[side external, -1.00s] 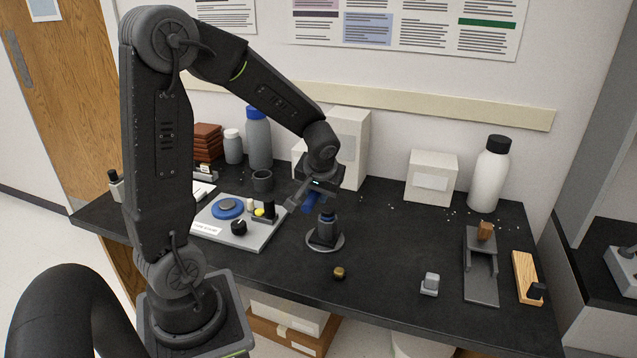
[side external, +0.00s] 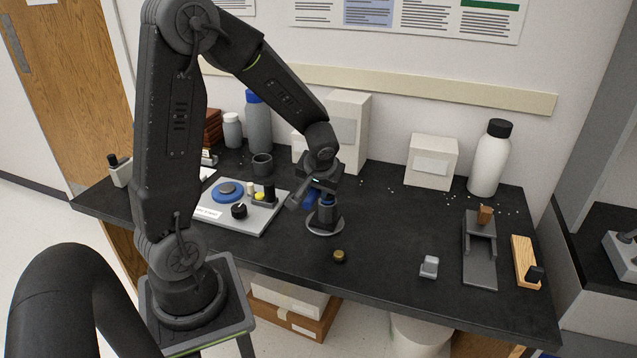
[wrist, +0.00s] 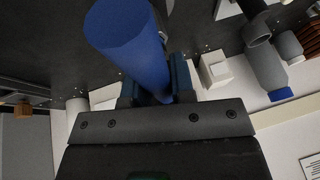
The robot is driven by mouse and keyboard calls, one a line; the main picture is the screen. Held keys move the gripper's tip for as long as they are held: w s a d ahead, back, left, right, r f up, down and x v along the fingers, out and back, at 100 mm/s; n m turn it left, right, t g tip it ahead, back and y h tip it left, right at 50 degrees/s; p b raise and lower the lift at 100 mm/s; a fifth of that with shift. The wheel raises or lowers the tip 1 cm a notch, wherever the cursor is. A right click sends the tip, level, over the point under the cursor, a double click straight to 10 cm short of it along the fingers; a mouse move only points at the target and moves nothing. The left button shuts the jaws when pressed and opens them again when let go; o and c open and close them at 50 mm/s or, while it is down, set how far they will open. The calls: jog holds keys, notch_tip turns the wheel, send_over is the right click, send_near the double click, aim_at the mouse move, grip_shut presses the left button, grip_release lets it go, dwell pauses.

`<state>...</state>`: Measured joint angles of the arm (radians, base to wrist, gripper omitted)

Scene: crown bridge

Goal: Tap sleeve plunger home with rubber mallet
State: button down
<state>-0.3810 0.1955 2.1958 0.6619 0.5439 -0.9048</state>
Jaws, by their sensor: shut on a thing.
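My gripper (side external: 311,194) is shut on a blue cylinder (side external: 309,200), which also shows large in the wrist view (wrist: 130,38) between the two fingers. It looks like a handle; I cannot clearly tell a mallet head on it. How deep the plunger sits is hidden.
A grey panel with a blue disc and knobs (side external: 238,222) lies to the left. A small brass piece (side external: 339,256) and a grey block (side external: 429,266) are in front. A dark stand (side external: 480,262) and a wooden piece with black end (side external: 524,258) lie right. Boxes and bottles line the back.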

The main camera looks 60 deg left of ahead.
jog(key=shift+r, duration=0.8)
jog(key=shift+f, duration=0.1)
dwell(1.1)
dwell(0.4)
jog(key=shift+f, duration=0.25)
dwell(0.7)
dwell(0.3)
jog(key=shift+f, duration=0.2)
dwell(0.8)
